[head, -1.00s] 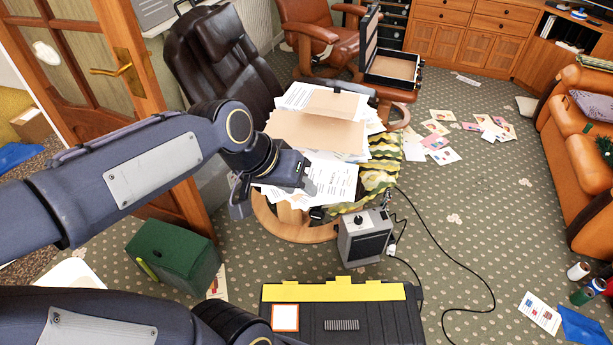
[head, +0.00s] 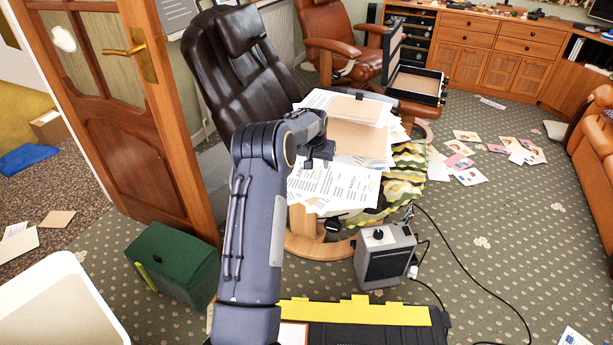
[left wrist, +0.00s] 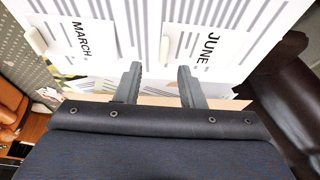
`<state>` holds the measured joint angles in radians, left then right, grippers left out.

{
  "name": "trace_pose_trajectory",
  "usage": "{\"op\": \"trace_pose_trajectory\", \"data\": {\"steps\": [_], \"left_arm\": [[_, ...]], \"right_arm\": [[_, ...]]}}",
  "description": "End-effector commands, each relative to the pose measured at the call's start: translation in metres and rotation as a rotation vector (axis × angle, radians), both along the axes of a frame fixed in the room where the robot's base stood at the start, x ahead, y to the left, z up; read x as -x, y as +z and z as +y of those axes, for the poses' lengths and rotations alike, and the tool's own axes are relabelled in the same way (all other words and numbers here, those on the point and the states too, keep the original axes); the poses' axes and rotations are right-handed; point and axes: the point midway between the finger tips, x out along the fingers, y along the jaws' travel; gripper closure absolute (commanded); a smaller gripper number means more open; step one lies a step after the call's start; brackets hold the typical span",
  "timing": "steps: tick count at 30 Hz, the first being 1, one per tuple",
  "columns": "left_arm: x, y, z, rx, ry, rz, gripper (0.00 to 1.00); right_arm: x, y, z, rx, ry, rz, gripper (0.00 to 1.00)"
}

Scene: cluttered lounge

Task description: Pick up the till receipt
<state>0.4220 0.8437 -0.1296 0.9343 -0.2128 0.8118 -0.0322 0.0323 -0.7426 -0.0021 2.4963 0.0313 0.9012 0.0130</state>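I cannot single out the till receipt for certain. Printed white sheets (head: 345,187) lie in a loose heap on a stool in front of the dark recliner. In the left wrist view, sheets marked MARCH and JUNE (left wrist: 235,42) fill the top. A small pale slip (left wrist: 164,50) lies on them just beyond the fingertips, and another pale slip (left wrist: 35,41) is at the upper left; I cannot tell what either is. My left gripper (head: 318,153) is over the heap, partly hidden by its wrist. Its fingers (left wrist: 160,78) are apart with nothing between them. My right gripper is out of view.
A brown folder (head: 355,138) lies on the heap. A dark recliner (head: 235,70) stands behind, an open case (head: 418,82) at the back. A grey box with a cable (head: 384,255), a green box (head: 175,262) and a black-yellow case (head: 370,315) stand in front.

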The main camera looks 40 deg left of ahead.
Motion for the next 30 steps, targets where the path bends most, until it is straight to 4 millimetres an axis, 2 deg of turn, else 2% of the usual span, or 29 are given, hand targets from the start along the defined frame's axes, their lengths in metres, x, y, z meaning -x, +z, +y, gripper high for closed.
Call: {"op": "trace_pose_trajectory", "data": {"steps": [10, 20, 28, 30], "left_arm": [[-0.011, -0.047, 0.011, 0.002, 0.001, 0.000, 0.65], [-0.013, -0.053, 0.013, 0.001, 0.001, -0.001, 0.65], [-0.013, -0.053, 0.012, 0.002, 0.000, -0.001, 0.99], [-0.013, -0.052, 0.012, 0.001, 0.001, -0.001, 1.00]], "right_arm": [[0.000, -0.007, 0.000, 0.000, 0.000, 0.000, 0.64], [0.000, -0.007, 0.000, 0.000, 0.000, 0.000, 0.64], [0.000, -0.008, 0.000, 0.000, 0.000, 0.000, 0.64], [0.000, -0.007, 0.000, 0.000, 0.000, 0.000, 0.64]]}}
